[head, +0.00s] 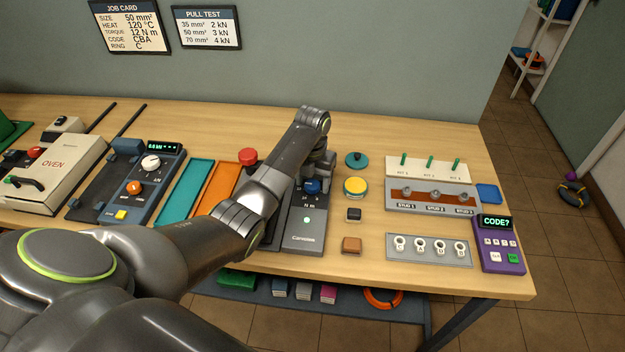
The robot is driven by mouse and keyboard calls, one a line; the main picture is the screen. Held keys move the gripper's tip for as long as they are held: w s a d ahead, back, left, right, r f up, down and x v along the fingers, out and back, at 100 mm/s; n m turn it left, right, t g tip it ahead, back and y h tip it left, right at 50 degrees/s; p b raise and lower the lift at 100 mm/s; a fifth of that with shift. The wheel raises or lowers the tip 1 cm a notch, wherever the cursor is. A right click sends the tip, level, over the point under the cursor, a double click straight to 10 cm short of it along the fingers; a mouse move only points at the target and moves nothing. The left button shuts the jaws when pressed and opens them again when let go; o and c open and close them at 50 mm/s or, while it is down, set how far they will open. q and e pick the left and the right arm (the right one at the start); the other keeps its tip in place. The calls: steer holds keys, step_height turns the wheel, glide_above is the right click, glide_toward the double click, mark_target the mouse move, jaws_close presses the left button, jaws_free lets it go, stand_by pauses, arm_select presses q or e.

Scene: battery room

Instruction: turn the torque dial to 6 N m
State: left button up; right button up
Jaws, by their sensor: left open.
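A pale green light shows on the device below the knob. My left arm reaches across the bench and bends down at the device. My left gripper (313,178) is open, pointing down over the knob; its fingertips are partly hidden, and I cannot tell whether they touch it. The job card (131,27) on the wall reads torque 12 N m. My right gripper is not in view.
A red button (249,156) stands left of my forearm. A teal knob (357,160) and yellow button (355,187) stand to the right, before the stud panel (433,196) and purple code keypad (497,244). Teal (185,193) and orange trays lie left.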

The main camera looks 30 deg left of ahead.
arm_select(q)
steer(key=c, duration=1)
